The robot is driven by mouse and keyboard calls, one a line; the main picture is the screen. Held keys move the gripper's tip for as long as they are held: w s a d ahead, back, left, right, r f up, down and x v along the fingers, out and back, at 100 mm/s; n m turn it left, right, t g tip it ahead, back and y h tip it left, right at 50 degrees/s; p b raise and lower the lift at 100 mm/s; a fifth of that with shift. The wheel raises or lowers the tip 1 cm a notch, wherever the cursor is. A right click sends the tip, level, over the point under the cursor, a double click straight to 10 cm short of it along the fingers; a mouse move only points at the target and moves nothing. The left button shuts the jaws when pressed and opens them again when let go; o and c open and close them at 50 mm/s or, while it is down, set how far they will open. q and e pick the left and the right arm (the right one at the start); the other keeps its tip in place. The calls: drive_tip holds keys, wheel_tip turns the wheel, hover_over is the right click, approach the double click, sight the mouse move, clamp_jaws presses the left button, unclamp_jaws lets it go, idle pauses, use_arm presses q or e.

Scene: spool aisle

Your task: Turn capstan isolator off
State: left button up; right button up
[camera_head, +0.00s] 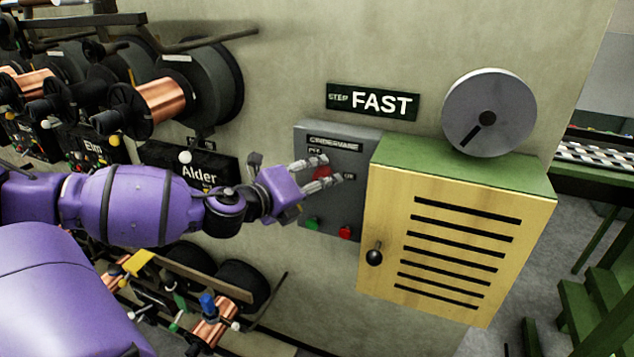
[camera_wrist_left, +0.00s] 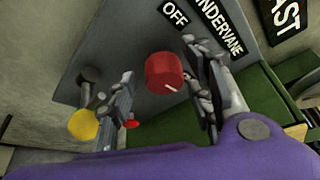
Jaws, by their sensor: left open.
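The isolator is a red round knob (camera_wrist_left: 164,72) on a grey box (camera_head: 349,141) on the wall, whose plate reads CINDERVANE. In the left wrist view its white mark points to the lower right, away from the OFF label (camera_wrist_left: 174,12). In the head view an OFF label sits at the knob's upper left and an ON label (camera_head: 349,177) at its right. My left gripper (camera_head: 328,172) is at the knob, open, with one finger on each side of it. In the wrist view (camera_wrist_left: 163,66) gaps show between the fingers and the knob. My right gripper is out of view.
A green button (camera_head: 313,223) and a red button (camera_head: 345,233) sit below the knob. A yellow louvred cabinet (camera_head: 445,240) stands out close on the right. A grey disc (camera_head: 489,112) and a FAST sign (camera_head: 373,102) are above. Copper spools (camera_head: 165,98) line the left.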

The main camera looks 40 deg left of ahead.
use_arm(q)
drive_tip(key=c, duration=1)
drive_tip(key=shift+c, duration=0.2)
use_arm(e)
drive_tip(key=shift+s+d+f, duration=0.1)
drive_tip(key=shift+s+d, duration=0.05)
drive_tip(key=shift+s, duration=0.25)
use_arm(q)
drive_tip(key=shift+d+f+n+t+y+p, duration=0.25)
drive_tip(key=shift+n+t, duration=0.75)
drive_tip(key=shift+n, duration=2.05)
drive_tip(key=shift+d+f+n+t+y+p, duration=0.1)
drive_tip(key=shift+f+n+t+y+p, duration=0.6)
drive_tip(key=shift+n, duration=2.3)
drive_tip(key=shift+d+r+n+t+h, duration=0.15)
drive_tip(key=shift+n+t, duration=1.15)
drive_tip(key=shift+n, duration=1.75)
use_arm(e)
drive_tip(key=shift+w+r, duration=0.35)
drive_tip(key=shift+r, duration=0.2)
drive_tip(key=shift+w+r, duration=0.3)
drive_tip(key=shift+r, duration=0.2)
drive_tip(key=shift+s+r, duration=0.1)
